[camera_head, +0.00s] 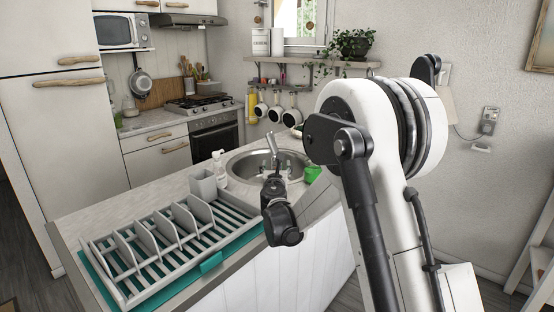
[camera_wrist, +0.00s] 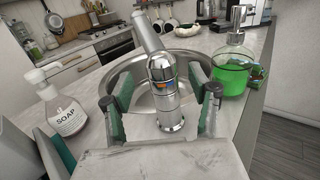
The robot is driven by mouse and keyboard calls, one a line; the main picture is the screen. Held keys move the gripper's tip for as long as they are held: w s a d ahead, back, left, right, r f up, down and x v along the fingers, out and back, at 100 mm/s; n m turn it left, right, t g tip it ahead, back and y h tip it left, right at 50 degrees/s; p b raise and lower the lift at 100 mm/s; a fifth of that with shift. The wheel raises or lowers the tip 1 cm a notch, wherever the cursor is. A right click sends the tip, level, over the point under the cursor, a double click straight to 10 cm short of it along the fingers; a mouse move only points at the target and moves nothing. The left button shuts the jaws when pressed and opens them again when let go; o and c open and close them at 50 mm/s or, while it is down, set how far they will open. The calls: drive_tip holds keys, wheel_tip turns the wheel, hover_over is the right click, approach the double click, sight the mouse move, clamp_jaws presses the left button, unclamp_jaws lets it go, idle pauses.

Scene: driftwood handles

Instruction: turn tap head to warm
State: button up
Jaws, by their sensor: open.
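The chrome tap (camera_wrist: 165,95) stands upright in the middle of the wrist view, at the near side of the round sink (camera_wrist: 112,80). Its tap head (camera_wrist: 148,36) is a lever that points up and slightly left. A small blue and red mark shows on the tap body. My gripper (camera_wrist: 161,98) is open, with one finger on each side of the tap and visible gaps between. In the head view the tap (camera_head: 271,142) rises behind my gripper (camera_head: 272,180), whose fingers are hard to make out there.
A soap bottle (camera_wrist: 65,108) stands left of the tap and a green soap dispenser (camera_wrist: 232,68) stands right. Shelves with pans hang on the far wall.

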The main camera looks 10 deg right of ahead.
drive_tip(key=x, duration=0.6)
drive_tip(key=shift+d, duration=0.1)
clamp_jaws()
idle(0.3)
